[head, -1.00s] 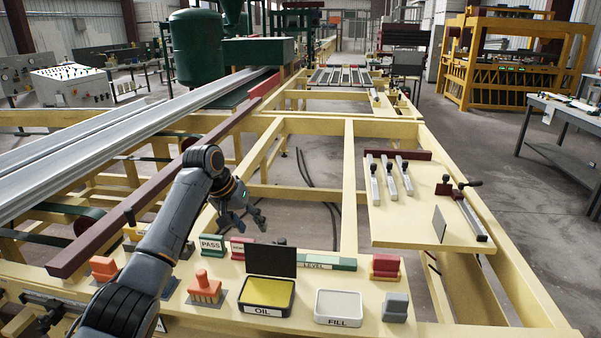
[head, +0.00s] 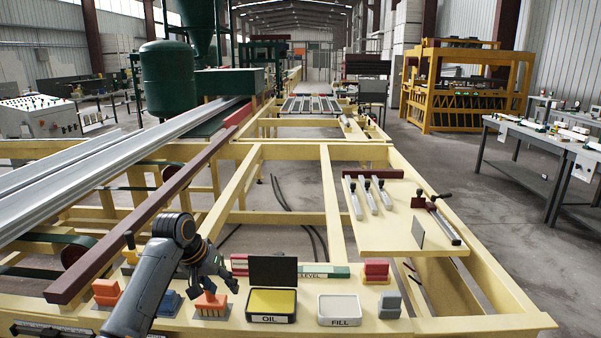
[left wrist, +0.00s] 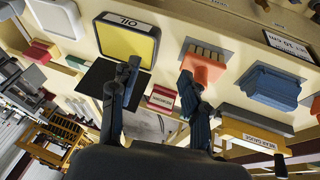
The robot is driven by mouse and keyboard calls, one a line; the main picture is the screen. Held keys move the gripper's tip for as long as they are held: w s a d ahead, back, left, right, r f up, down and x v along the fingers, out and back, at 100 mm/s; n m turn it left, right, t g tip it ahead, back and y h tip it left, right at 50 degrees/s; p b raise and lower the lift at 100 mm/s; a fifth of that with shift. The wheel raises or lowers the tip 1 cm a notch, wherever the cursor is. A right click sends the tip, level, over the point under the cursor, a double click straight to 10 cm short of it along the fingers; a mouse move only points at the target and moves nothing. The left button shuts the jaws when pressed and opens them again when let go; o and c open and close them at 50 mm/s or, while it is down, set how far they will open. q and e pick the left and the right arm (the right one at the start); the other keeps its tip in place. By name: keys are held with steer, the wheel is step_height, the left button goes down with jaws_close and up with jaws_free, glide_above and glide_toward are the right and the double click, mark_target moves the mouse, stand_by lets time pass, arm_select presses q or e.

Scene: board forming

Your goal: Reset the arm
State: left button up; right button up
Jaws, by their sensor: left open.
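My left gripper (head: 216,280) hangs low over the front ledge of the yellow frame, just left of the yellow OIL pad (head: 271,303) and by the orange brush (head: 211,304). Its two dark fingers (left wrist: 160,72) are apart in the left wrist view, with nothing between them. In that view one finger overlaps the edge of the OIL pad (left wrist: 126,42) and the other lies before the orange brush (left wrist: 207,66); contact cannot be told. My right gripper is out of view.
The ledge also holds a white FILL pad (head: 339,308), a green LEVEL bar (head: 325,271), red blocks (head: 376,270) and a grey block (head: 389,304). A blue block (left wrist: 270,87) lies beside the orange brush. A panel (head: 377,232) with metal tools is at right.

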arm_select(q)
steer(key=s+d+f+m, duration=0.1)
steer(key=s+d+f, duration=0.1)
steer(key=s+f, duration=1.6)
steer(key=s+a+r+y, duration=0.1)
steer(key=s+a, duration=0.1)
steer(key=s, duration=1.1)
steer(key=s+a+y, duration=0.2)
steer(key=s, duration=1.1)
step_height(320, 180, down, 27)
steer(key=s+g+b, duration=0.1)
steer(key=g, duration=0.1)
steer(key=s+a+f, duration=0.2)
steer(key=s+f, duration=1.4)
steer(key=shift+s+a+f+g+b, duration=0.2)
steer(key=shift+s+a+g+b, duration=0.05)
steer(key=shift+s+g+b, duration=0.15)
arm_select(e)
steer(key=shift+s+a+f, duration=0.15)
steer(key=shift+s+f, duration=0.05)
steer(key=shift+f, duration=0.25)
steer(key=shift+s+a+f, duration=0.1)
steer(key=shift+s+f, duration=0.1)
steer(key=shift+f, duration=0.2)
